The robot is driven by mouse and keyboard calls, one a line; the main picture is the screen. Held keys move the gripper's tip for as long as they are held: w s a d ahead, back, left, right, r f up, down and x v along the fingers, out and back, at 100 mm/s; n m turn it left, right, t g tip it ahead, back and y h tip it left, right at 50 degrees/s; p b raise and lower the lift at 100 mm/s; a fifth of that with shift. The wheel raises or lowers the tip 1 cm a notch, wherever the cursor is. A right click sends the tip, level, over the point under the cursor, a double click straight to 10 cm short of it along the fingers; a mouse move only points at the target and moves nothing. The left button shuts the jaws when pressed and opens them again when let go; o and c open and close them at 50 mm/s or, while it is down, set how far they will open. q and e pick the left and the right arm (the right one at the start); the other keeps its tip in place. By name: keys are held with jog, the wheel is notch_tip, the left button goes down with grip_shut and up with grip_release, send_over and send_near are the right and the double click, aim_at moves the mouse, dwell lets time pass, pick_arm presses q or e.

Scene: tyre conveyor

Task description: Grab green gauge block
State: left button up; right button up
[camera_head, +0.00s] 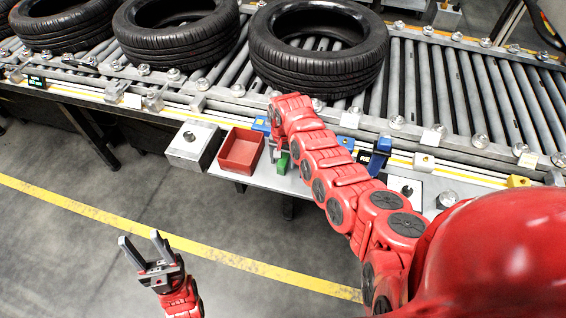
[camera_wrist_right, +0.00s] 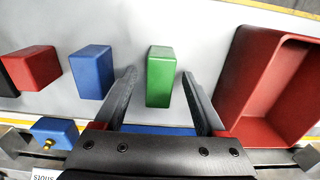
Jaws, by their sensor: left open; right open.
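The green gauge block (camera_wrist_right: 160,78) stands on the light shelf in the right wrist view, between the two spread fingers of my right gripper (camera_wrist_right: 160,90). I see a gap on each side of it. In the head view the green block (camera_head: 283,163) shows only partly beside the end of my red right arm, which hides most of the right gripper (camera_head: 277,152). My left gripper (camera_head: 142,246) is open and empty above the floor at the lower left.
A red tray (camera_wrist_right: 262,85) stands right of the green block in the wrist view; it also shows in the head view (camera_head: 240,150). A blue block (camera_wrist_right: 91,72) and a red block (camera_wrist_right: 36,68) stand to the left. Tyres (camera_head: 318,45) lie on the roller conveyor (camera_head: 450,90) behind.

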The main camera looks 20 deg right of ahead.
grip_shut()
jog(key=shift+r, duration=0.25)
dwell(0.5)
